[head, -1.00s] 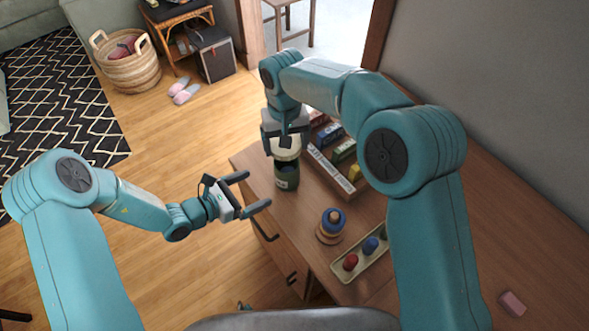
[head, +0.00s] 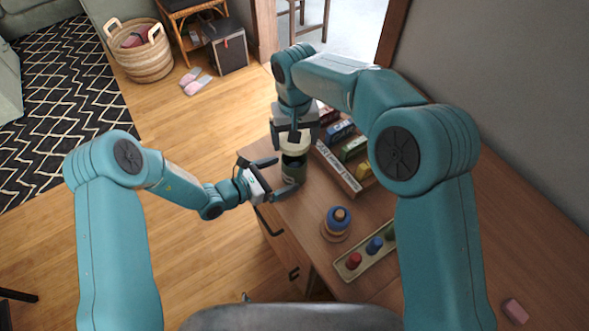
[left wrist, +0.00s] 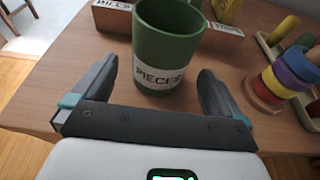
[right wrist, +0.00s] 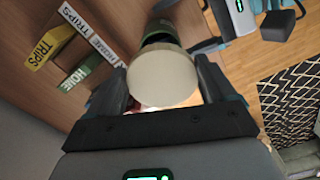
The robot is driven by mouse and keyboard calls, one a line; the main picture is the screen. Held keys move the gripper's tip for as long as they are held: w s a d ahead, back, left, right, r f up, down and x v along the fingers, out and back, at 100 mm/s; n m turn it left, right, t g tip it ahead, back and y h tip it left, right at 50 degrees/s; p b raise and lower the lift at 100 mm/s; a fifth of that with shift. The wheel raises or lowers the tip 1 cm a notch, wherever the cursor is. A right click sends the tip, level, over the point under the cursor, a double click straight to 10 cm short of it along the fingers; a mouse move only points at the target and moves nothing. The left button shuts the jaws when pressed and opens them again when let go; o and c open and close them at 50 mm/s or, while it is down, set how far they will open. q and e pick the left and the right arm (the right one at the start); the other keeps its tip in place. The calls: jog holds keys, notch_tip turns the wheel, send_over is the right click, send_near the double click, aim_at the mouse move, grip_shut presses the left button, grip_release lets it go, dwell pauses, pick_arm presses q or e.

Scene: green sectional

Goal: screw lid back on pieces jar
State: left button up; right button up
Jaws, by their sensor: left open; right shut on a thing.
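The green pieces jar (head: 294,172) stands upright near the desk's edge; its white "PIECES" label faces my left gripper in the left wrist view (left wrist: 160,77). My left gripper (head: 286,176) is open, with its fingers (left wrist: 157,80) at either side of the jar's lower part and gaps visible. My right gripper (head: 295,138) is shut on the round cream lid (head: 295,147), directly over the jar mouth. The lid fills the middle of the right wrist view (right wrist: 162,79) and hides most of the jar.
A wooden rack (head: 338,168) with several labelled game boxes stands close right of the jar. A ring stacker (head: 337,222) and a peg tray (head: 352,274) sit nearer on the desk. A pink block (head: 515,309) lies far right.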

pick_arm(q)
jog(key=x, duration=0.5)
jog(key=shift+d, duration=0.1)
jog(key=c, duration=1.4)
jog(key=shift+c, duration=0.2)
pick_arm(e)
jog(key=shift+f, duration=2.45)
jog(key=shift+f, duration=0.1)
jog(key=shift+f, duration=0.8)
jog(key=shift+f, duration=0.55)
